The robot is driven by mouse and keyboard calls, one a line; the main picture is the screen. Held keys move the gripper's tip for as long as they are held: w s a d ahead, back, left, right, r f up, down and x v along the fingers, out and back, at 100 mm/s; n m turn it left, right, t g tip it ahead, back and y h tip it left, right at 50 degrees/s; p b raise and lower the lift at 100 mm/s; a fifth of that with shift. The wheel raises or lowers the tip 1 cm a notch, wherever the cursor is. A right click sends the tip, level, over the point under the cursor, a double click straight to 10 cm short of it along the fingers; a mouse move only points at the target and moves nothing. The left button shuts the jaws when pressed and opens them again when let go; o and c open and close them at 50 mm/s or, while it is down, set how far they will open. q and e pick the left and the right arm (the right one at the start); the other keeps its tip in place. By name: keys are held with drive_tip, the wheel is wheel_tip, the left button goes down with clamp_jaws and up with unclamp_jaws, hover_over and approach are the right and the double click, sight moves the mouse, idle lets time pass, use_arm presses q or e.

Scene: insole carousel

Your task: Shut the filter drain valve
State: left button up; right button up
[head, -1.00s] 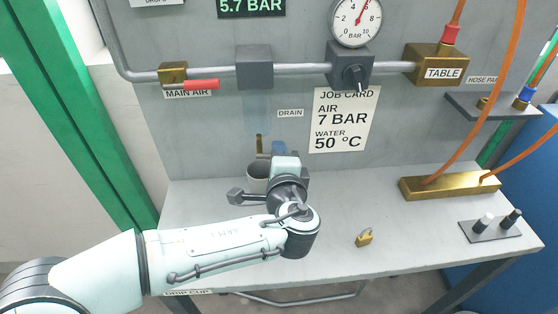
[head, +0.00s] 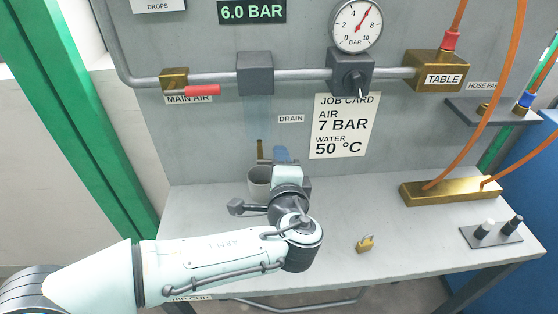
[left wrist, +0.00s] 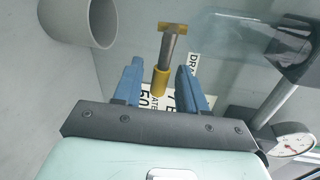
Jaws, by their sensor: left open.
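The filter (head: 255,72) is a dark block on the pipe, with a clear bowl (head: 258,118) below it that also shows in the left wrist view (left wrist: 250,35). The drain valve (head: 260,149) is a small brass piece under the bowl. In the left wrist view the drain valve (left wrist: 168,50) shows a brass cross-piece, a grey stem and a yellow end. My left gripper (head: 281,153) is open. In the left wrist view its blue fingers (left wrist: 160,78) stand on either side of the yellow end, with gaps showing. Contact cannot be told.
A grey drip cup (head: 258,182) stands beside my left gripper and shows close by in the left wrist view (left wrist: 75,22). A brass padlock (head: 365,243) lies on the bench (head: 400,225). A red-handled main air valve (head: 202,90) is on the pipe. The display reads 6.0 BAR.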

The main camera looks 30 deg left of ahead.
use_arm(q)
drive_tip(key=p+v, duration=0.1)
drive_tip(key=v, duration=1.1)
drive_tip(key=shift+s+p, duration=0.15)
drive_tip(key=shift+p, duration=0.2)
use_arm(e)
drive_tip(key=shift+t, duration=0.5)
drive_tip(key=w+r, duration=0.2)
drive_tip(key=r, duration=0.1)
drive_tip(key=shift+w+a, duration=0.25)
drive_tip(key=shift+a, duration=0.1)
use_arm(q)
drive_tip(key=shift+o, duration=0.2)
use_arm(e)
drive_tip(key=shift+r, duration=0.1)
